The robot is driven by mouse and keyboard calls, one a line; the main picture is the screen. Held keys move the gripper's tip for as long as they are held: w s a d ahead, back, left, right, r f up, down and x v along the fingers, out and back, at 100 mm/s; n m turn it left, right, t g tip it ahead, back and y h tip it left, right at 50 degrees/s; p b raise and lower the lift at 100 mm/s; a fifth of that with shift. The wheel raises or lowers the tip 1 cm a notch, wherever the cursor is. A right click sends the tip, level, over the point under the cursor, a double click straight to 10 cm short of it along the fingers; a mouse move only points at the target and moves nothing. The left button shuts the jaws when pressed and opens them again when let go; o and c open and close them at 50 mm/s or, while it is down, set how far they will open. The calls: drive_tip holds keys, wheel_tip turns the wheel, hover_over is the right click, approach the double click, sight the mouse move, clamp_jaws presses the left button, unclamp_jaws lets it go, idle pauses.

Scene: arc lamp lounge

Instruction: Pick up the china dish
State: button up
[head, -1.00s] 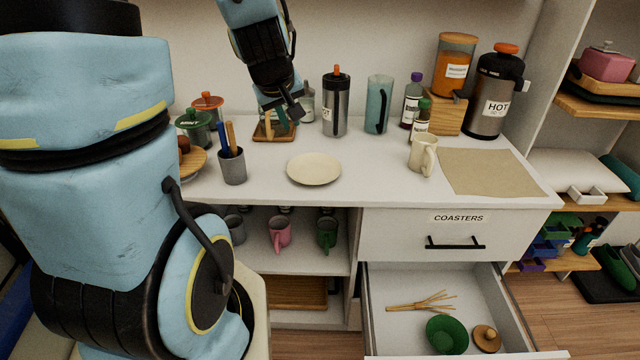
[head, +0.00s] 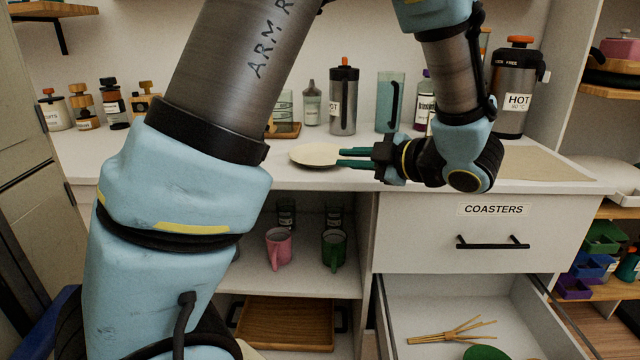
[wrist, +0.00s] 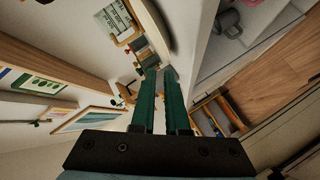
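The china dish (head: 313,156) is a shallow, round cream plate lying flat on the white counter (head: 270,180). In the wrist view the dish (wrist: 158,25) shows nearly edge-on, just ahead of the fingertips. My gripper (head: 341,157) lies low over the counter at the dish's right side, pointing left. Its two green fingers are one above the other with a gap between them, and nothing is clearly held. The tips are at the dish's right rim; I cannot tell whether they touch it or have the rim between them. The gripper's fingers (wrist: 160,72) also show apart in the wrist view.
Behind the dish stand a steel tumbler (head: 343,100), a blue pitcher (head: 388,100) and a HOT dispenser (head: 513,95). A beige mat (head: 545,163) lies at right. Below, a drawer (head: 430,315) is open, and mugs (head: 279,247) stand on a shelf.

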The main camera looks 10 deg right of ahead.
sight(311, 174)
drive_tip(key=shift+n+y, duration=0.3)
drive_tip(key=shift+y, duration=0.1)
drive_tip(key=x, duration=0.6)
drive_tip(key=s+f+x, duration=0.1)
drive_tip(key=x, duration=0.2)
drive_tip(key=shift+w+a+f, duration=0.15)
drive_tip(key=shift+w+a, duration=0.2)
drive_tip(key=shift+a, duration=0.3)
clamp_jaws()
idle(0.7)
